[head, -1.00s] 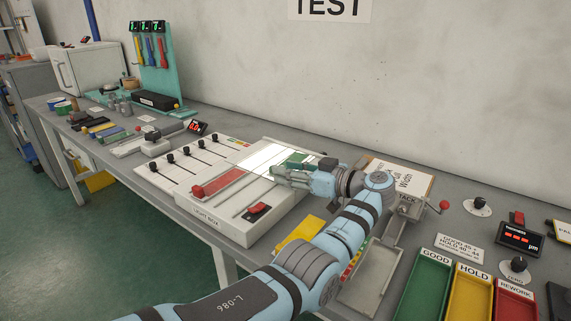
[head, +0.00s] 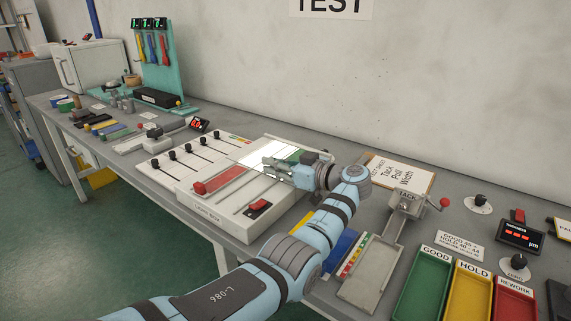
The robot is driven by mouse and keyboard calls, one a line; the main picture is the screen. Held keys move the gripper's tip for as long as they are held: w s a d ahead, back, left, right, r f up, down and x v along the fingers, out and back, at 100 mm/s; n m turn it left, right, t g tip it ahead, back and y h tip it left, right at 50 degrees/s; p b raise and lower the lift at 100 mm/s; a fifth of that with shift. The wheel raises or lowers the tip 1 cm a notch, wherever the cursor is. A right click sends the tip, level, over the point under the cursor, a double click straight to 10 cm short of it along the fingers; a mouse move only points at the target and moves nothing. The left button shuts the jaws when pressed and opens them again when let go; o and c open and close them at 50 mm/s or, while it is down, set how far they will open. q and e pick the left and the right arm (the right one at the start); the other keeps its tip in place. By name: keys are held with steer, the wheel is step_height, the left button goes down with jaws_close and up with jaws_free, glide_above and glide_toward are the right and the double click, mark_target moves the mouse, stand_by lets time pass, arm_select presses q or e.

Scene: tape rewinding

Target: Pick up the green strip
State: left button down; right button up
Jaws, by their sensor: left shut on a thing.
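Another green strip (head: 116,134) lies among coloured strips at the left of the bench. My right gripper is not in view.
A red panel (head: 222,181), sliders and a red switch (head: 258,206) are on the light box. A blue piece (head: 340,246) is partly hidden by my arm. The tack stand (head: 407,203) and green, yellow and red trays (head: 423,283) are to the right.

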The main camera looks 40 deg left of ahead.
arm_select(q)
steer(key=shift+r, duration=0.1)
step_height(320, 180, up, 20)
steer(key=p, duration=0.3)
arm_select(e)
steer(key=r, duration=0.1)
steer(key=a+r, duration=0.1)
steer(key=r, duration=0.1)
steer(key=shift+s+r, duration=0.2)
